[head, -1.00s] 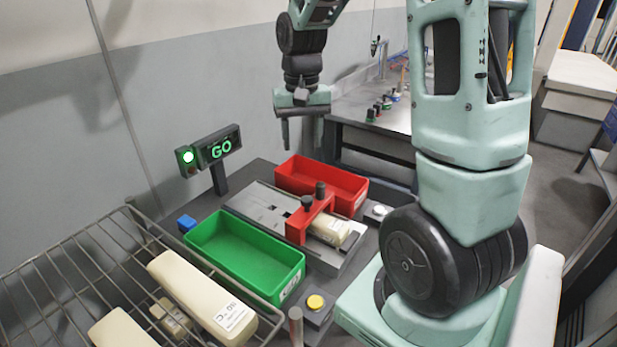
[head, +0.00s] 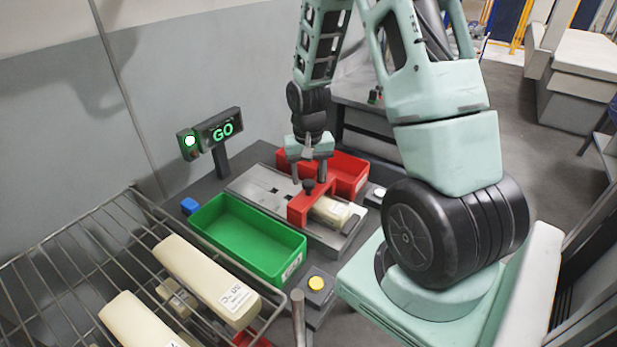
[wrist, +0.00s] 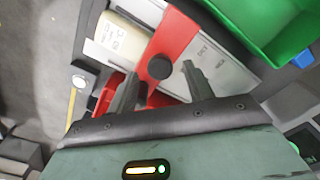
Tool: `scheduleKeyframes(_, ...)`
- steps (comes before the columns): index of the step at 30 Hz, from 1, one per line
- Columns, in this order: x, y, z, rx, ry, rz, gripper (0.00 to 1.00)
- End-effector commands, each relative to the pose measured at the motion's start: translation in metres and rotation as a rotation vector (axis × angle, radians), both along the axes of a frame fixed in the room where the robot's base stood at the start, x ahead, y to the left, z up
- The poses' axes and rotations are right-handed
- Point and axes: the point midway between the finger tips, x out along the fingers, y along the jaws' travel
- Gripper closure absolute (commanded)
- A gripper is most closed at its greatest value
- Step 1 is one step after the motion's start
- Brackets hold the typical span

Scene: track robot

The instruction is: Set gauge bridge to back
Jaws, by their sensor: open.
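A cream block with a label (head: 331,211) lies on the track at the bridge's right side. My gripper (head: 309,180) is open, pointing down just above and behind the bridge. In the wrist view the red bridge (wrist: 178,38) and its round black knob (wrist: 160,67) show just beyond the fingertips (wrist: 160,75). The second knob is largely hidden by a finger there. I cannot tell whether a finger touches it.
A green bin (head: 247,240) stands in front of the track and a red bin (head: 345,171) behind it. A lit GO sign (head: 222,131) stands at the left. A yellow button (head: 316,283) and a wire rack (head: 60,246) with cream blocks are nearer.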

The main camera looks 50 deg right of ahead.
Motion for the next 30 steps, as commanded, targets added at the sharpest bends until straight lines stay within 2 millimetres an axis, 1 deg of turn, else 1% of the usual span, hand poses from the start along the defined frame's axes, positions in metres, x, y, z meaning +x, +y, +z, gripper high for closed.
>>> scheduleKeyframes(3,0.000,0.000,-0.012,0.001,0.001,0.001,0.48)
scheduleKeyframes(6,0.000,0.000,-0.017,0.001,0.001,0.000,0.48)
scheduleKeyframes(16,0.000,0.000,-0.020,-0.001,-0.002,0.000,0.48)
scheduleKeyframes(17,0.000,0.000,-0.020,-0.001,-0.002,0.000,0.57)
scheduleKeyframes(18,0.000,0.000,-0.020,-0.001,-0.002,0.000,0.68)
scheduleKeyframes(20,0.000,0.000,-0.020,-0.001,-0.001,0.000,0.85)
scheduleKeyframes(21,0.000,0.000,-0.020,-0.001,-0.001,0.000,0.96)
scheduleKeyframes(22,0.000,0.000,-0.020,-0.001,-0.001,0.000,1.00)
scheduleKeyframes(26,0.001,0.000,-0.020,-0.001,-0.001,0.000,1.00)
scheduleKeyframes(30,0.012,0.001,-0.020,-0.001,-0.002,0.002,1.00)
